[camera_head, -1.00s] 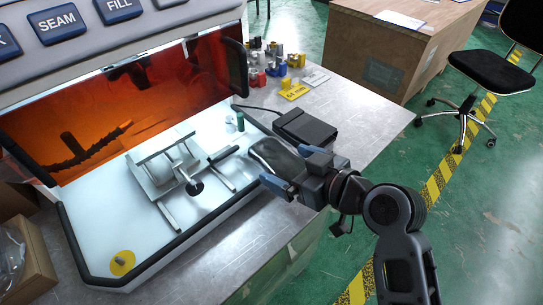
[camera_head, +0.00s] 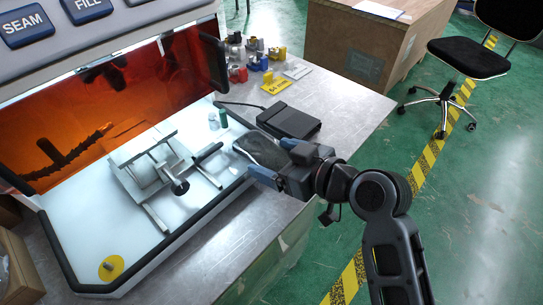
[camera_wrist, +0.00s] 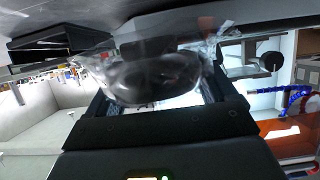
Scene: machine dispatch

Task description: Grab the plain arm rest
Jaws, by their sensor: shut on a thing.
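The pad's far end points toward the machine. In the wrist view the arm rest (camera_wrist: 150,80) shows as a dark, glossy, partly see-through shape between the fingers. I cannot tell whether its underside touches the machine's rim or the table.
A black pedal-like box (camera_head: 288,121) sits close behind the arm rest on the metal table (camera_head: 335,110). A yellow sign (camera_head: 277,86) and small parts lie farther back. A chair (camera_head: 465,60) stands right.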

